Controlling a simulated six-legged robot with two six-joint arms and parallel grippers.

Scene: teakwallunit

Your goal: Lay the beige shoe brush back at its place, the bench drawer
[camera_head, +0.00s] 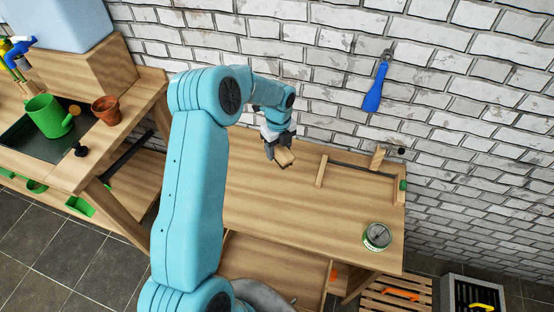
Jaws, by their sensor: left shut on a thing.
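My left gripper (277,146) is shut on the beige shoe brush (286,157) and holds it over the back part of the wooden bench; I cannot tell the exact height. The dark fingers hide part of the brush. What looks like the bench drawer (327,284) shows below the bench's front edge, pulled out, its left part hidden behind my arm. My right gripper is not in view.
A green-rimmed can (376,236) stands at the bench's right front corner. A wooden clamp frame (321,170) lies at the back right. The bench top (300,215) between is clear. A blue-handled tool (376,87) hangs on the brick wall.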

